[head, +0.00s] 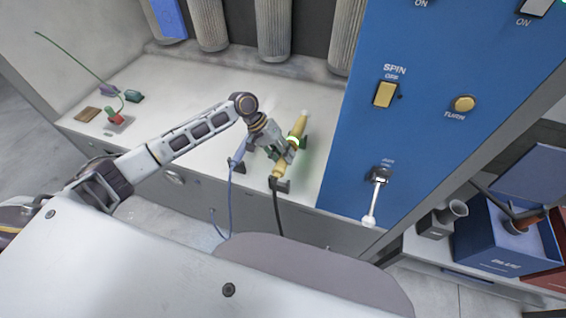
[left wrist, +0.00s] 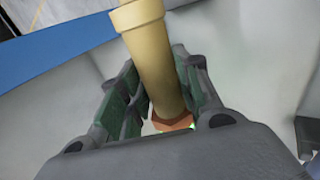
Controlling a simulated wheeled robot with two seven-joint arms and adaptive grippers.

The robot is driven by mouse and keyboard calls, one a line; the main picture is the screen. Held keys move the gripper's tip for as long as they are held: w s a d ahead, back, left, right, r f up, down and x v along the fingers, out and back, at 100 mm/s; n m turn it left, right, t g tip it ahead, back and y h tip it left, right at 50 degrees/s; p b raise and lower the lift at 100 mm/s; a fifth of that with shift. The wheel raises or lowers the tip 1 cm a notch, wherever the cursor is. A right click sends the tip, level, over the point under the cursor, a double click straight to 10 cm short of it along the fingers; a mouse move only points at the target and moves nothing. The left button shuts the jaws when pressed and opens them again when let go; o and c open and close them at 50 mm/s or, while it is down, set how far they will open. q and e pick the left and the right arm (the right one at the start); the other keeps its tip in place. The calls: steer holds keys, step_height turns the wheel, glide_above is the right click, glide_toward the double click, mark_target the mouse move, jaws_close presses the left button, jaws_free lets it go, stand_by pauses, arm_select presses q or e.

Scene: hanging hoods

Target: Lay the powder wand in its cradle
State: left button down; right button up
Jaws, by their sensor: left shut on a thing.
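The powder wand (head: 298,127) is a tan-yellow tube with a pale tip, slanting over the white counter. A black cable hangs from its lower end. My left gripper (head: 291,144) is shut around the wand's middle; a green glow shows there. In the left wrist view the wand (left wrist: 154,58) runs between the green-padded fingers (left wrist: 155,98), with a reddish-brown part at its near end. Dark brackets, which look like the cradle (head: 281,186), stand at the counter's front edge under the wand's lower end. I cannot tell whether the wand touches them. My right gripper is out of view.
Another dark holder (head: 236,166) with a blue cable stands left of the wand. A blue panel (head: 420,110) with switches rises close on the right. Grey hanging filters (head: 273,30) are behind. A small red-and-green item (head: 114,117) lies far left; the counter's middle is mostly clear.

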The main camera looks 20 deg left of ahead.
arm_select(q)
steer(key=shift+f, duration=0.85)
steer(key=shift+f+p, duration=0.7)
steer(key=shift+f, duration=0.5)
steer(key=c, duration=1)
jaws_free()
steer(key=shift+f, duration=0.15)
steer(key=shift+f+b, duration=0.2)
steer(key=shift+b, duration=0.5)
steer(key=d+b+v, duration=0.1)
steer(key=v, duration=1.3)
steer(key=shift+w+r, duration=0.2)
steer(key=shift+r, duration=0.1)
